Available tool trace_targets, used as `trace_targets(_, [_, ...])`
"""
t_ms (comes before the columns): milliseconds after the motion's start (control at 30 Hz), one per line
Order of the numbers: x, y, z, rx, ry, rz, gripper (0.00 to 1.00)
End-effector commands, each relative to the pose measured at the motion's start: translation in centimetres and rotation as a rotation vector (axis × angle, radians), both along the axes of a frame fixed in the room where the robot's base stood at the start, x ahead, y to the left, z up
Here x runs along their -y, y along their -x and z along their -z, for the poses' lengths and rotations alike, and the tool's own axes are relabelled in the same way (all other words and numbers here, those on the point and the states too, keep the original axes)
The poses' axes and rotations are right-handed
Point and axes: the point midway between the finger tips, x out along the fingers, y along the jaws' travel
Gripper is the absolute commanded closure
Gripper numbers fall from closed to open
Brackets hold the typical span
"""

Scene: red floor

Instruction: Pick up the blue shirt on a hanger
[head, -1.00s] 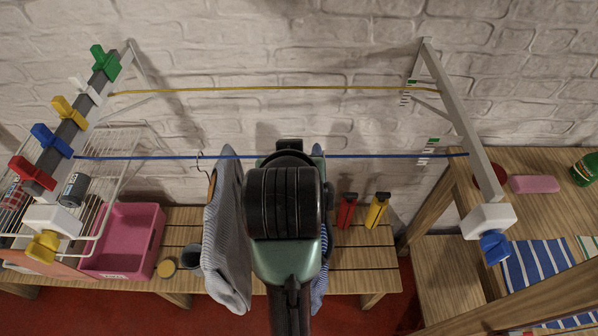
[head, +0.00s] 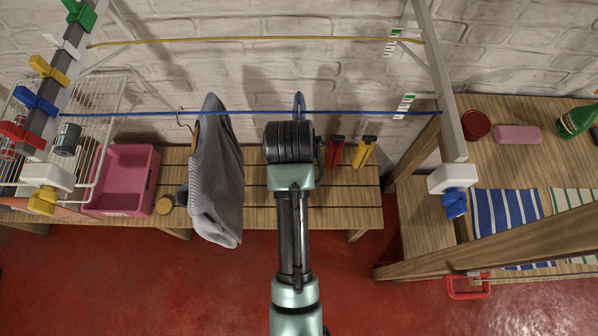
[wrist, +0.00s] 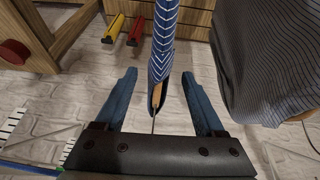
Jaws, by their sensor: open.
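The blue shirt on a hanger (head: 299,103) hangs from the blue line (head: 350,113). In the head view my arm hides most of it. In the wrist view the blue striped shirt (wrist: 166,28) shows edge-on, with a wooden hanger piece (wrist: 157,93) and a thin metal hook at its collar. My gripper (wrist: 159,77) is open, one finger on each side of the shirt's collar end, with gaps visible on both sides. I cannot tell how far the collar lies between the fingers in depth.
A grey garment (head: 217,175) hangs to the left; it also shows in the wrist view (wrist: 268,60). Red (head: 334,152) and yellow (head: 363,152) objects stand on the slatted bench (head: 345,205). A pink bin (head: 122,180) is at left, a wooden table (head: 520,165) at right.

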Motion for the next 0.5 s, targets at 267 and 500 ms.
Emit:
trace_targets(267, [0.2, -0.9, 3.2, -0.004, 0.000, 0.000, 0.29])
trace_targets(500, [0.2, -1.3, 4.3, -0.001, 0.000, 0.001, 0.29])
